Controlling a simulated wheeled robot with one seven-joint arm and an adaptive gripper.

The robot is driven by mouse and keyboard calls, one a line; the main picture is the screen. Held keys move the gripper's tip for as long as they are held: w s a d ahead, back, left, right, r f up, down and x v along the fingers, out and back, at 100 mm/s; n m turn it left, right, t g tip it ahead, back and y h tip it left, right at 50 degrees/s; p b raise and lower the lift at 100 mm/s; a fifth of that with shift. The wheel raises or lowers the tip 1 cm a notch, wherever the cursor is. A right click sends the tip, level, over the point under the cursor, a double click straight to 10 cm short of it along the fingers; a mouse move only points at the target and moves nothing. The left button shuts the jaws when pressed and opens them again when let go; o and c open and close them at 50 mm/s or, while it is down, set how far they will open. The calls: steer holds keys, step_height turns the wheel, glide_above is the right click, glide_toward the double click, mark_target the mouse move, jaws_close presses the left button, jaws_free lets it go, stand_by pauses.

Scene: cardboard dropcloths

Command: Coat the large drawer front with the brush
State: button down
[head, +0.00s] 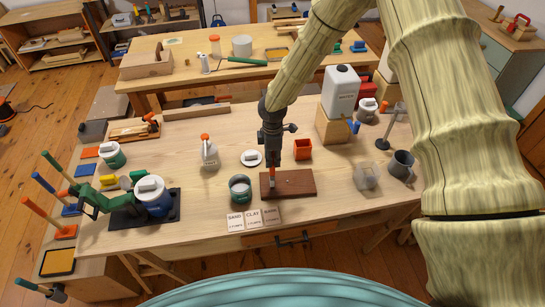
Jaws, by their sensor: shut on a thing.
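A flat reddish-brown board, which looks like the drawer front (298,184), lies on the near middle of the wooden table. My gripper (272,163) points down over the board's left part. It is shut on the brush (272,174), which has an orange handle. The brush's lower end is at or just above the board; I cannot tell whether it touches. An open jar (240,190) with a green band stands just left of the board. A white round lid (251,158) lies behind the jar.
An orange square cup (303,148) stands behind the board. A clear container (366,175) and a grey mug (401,165) are to the right. Labelled cards (254,219) lie in front. A white jug (341,91) sits on a wooden block. A spray bottle (209,152) stands left.

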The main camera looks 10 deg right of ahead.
steer(key=shift+f, duration=0.45)
stand_by(0.3)
steer(key=shift+d+r, duration=0.1)
stand_by(1.1)
steer(key=shift+s+d+p, duration=0.7)
steer(key=shift+d+p, duration=0.15)
steer(key=shift+d, duration=5.35)
steer(key=shift+w+a+b, duration=0.2)
steer(key=shift+a+b, duration=0.05)
steer(key=shift+a, duration=1.9)
steer(key=shift+w+a+b, duration=0.2)
steer(key=shift+a, duration=1.95)
steer(key=shift+w+a+b, duration=0.2)
steer(key=shift+a+b, duration=0.05)
steer(key=shift+a, duration=1.9)
